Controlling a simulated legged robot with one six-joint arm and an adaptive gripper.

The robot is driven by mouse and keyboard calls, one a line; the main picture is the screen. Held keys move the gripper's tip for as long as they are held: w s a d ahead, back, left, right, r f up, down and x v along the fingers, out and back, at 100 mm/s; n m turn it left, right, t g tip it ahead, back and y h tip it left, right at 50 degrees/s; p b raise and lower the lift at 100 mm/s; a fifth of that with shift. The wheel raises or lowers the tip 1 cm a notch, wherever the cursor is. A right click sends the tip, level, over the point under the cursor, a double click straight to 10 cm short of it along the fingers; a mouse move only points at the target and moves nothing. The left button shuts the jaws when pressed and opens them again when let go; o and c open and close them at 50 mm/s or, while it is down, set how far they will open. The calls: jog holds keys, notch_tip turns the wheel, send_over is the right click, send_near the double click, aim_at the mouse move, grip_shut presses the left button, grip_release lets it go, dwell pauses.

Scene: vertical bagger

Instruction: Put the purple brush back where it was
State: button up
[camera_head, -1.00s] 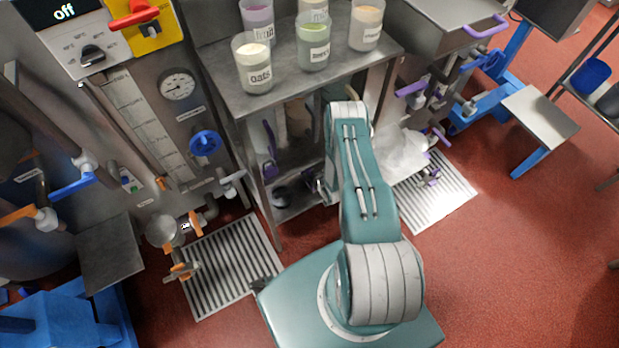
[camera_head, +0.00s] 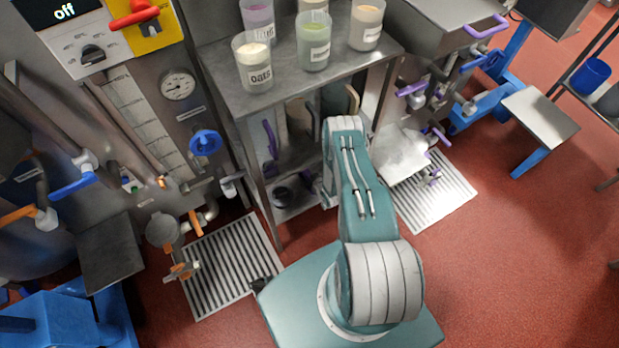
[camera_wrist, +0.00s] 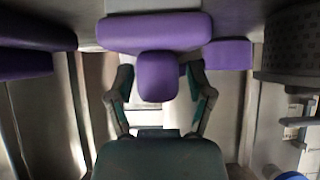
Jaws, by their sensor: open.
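The purple brush (camera_wrist: 155,33) is in the upper middle of the wrist view, with a wide block and a rounded part (camera_wrist: 157,80) pointing toward me. My gripper (camera_wrist: 160,78) is open, with one dark finger on each side of that rounded part. A gap shows beside it, though I cannot tell whether a finger touches it. What the brush rests on or hangs from is hidden. In the head view my arm hides the gripper. A purple item (camera_head: 270,139) shows inside the table frame there; I cannot tell if it is the same brush.
A steel table (camera_head: 215,72) carries several labelled cups, including the oats cup (camera_head: 252,68), above my arm. Other purple pieces lie left (camera_wrist: 25,66) and right (camera_wrist: 228,54) in the wrist view. Floor grates (camera_head: 228,262) flank my base.

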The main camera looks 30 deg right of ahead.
jog(key=v, duration=1.2)
jog(key=shift+r, duration=0.1)
